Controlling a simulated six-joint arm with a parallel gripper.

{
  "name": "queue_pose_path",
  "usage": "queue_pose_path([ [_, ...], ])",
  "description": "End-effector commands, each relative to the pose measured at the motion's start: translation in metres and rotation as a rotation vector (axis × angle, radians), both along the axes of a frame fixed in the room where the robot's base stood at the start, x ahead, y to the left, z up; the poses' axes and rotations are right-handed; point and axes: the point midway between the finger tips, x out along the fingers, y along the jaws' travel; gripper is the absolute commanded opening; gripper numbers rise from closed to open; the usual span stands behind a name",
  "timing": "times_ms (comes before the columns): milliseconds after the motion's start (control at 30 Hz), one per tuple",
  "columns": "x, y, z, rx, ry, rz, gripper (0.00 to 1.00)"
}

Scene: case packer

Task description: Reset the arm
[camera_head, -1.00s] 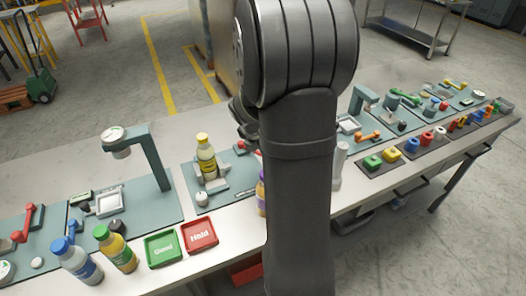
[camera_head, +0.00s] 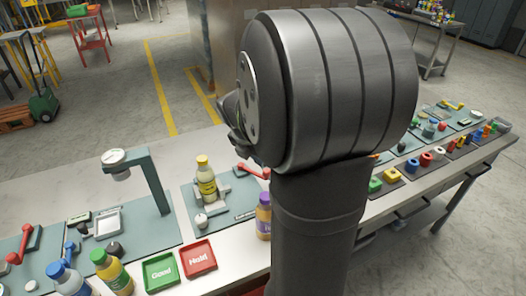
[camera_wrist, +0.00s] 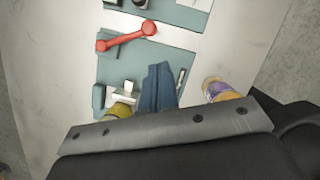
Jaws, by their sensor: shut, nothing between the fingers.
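My arm fills the centre of the head view, its big dark joint in front of the bench. My gripper shows in the wrist view as two dark blue fingers (camera_wrist: 158,88) pressed together, with nothing between them. The fingers hang over a teal station mat (camera_wrist: 125,68). In the head view the fingers are hidden behind my arm.
A yellow-capped bottle (camera_head: 205,180) stands in a fixture. A purple-capped bottle (camera_head: 264,215) stands close to my arm. Green (camera_head: 161,271) and red (camera_head: 199,254) trays lie at the bench front. Blue-capped (camera_head: 66,279) and green-capped (camera_head: 111,271) bottles stand left. Coloured parts line the right.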

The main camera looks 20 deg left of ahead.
Motion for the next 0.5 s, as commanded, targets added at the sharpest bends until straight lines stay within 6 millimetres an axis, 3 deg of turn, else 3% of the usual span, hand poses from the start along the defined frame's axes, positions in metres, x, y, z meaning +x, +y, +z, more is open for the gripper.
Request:
queue_pose_path([
  [167, 0.004, -0.001, -0.012, -0.003, 0.003, -0.001, 0.0],
  [500, 0.024, -0.004, -0.063, -0.002, 0.003, -0.002, 0.0],
])
